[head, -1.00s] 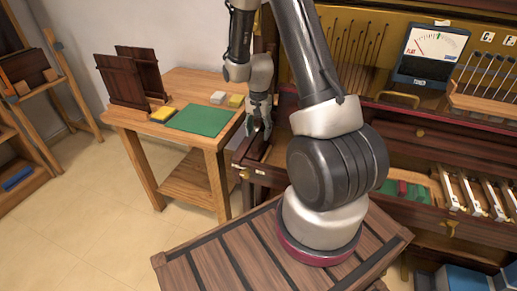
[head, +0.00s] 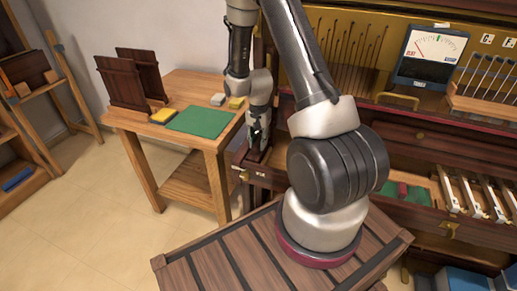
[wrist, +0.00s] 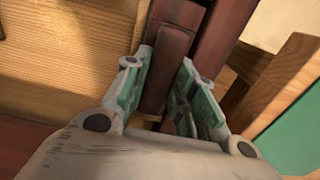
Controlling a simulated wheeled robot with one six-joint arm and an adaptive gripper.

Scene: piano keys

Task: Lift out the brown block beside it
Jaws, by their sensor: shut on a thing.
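My gripper (head: 257,147) is at the left end of the piano case, low against the dark wood. In the wrist view my gripper (wrist: 166,62) has its two green-padded fingers on either side of a reddish-brown block (wrist: 168,52) and is shut on it. The block runs up between the fingers, beside a darker brown wooden piece. Its lower end is hidden by my gripper. In the head view my gripper hides most of the block.
A wooden table (head: 185,85) with a green mat (head: 199,122), yellow and white blocks and dark panels stands left of the piano. A meter (head: 430,57) sits on the piano at right. A drawer of parts (head: 465,195) lies open below.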

